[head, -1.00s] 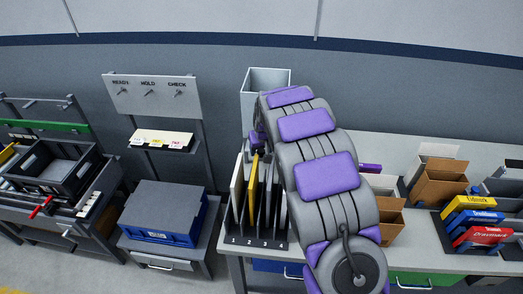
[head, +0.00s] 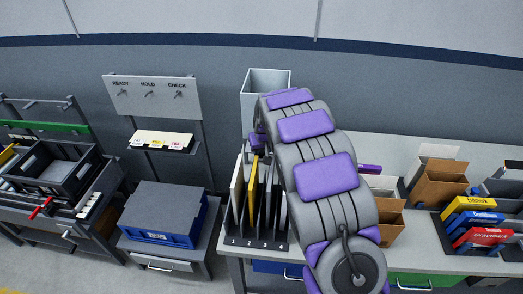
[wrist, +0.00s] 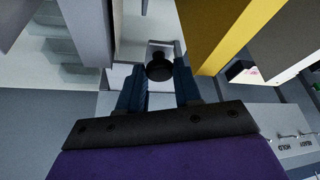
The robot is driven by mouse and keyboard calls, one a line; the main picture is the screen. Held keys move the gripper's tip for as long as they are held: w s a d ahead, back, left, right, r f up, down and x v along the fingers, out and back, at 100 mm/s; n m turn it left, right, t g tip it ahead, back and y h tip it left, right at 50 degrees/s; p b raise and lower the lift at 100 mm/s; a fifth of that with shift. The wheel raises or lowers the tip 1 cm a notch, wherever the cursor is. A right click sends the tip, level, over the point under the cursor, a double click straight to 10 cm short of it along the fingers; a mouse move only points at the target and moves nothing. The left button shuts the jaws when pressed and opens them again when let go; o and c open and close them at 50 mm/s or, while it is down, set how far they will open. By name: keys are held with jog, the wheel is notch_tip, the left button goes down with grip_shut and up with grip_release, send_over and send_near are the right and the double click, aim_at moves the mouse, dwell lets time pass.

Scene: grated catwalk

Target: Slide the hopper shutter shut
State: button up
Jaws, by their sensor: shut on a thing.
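The hopper (head: 266,80) is a grey open-topped box standing behind the bench in the head view, left of my arm's top. Its lower part and the shutter are hidden there by my arm. In the wrist view a round black knob (wrist: 159,69) sits between the tips of my gripper's blue fingers (wrist: 160,82), in front of a pale grey bracket-like part (wrist: 165,47). My gripper is shut on this knob. I cannot tell how far the shutter stands open. My gripper is mostly hidden behind my arm in the head view.
A numbered rack (head: 258,243) with upright panels, one yellow (head: 253,187), stands just left of my arm. The yellow panel (wrist: 212,30) is close to my gripper's right in the wrist view. Cardboard bins (head: 436,184) and coloured boxes (head: 470,222) stand to the right.

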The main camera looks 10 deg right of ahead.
jog(key=shift+w+d+p, duration=0.3)
jog(key=shift+w+p, duration=0.1)
jog(key=shift+w, duration=0.5)
jog(key=shift+w+d+p, duration=0.3)
jog(key=shift+w+p, duration=0.15)
jog(key=shift+w, duration=0.5)
jog(key=shift+w+d+p, duration=0.3)
jog(key=shift+w+p, duration=0.1)
jog(key=shift+w, duration=0.5)
jog(key=shift+r, duration=0.15)
jog(key=o, duration=1)
jog(key=shift+w, duration=0.15)
jog(key=shift+o, duration=0.2)
jog(key=p+v, duration=0.1)
jog(key=v, duration=1.6)
jog(key=shift+s, duration=0.2)
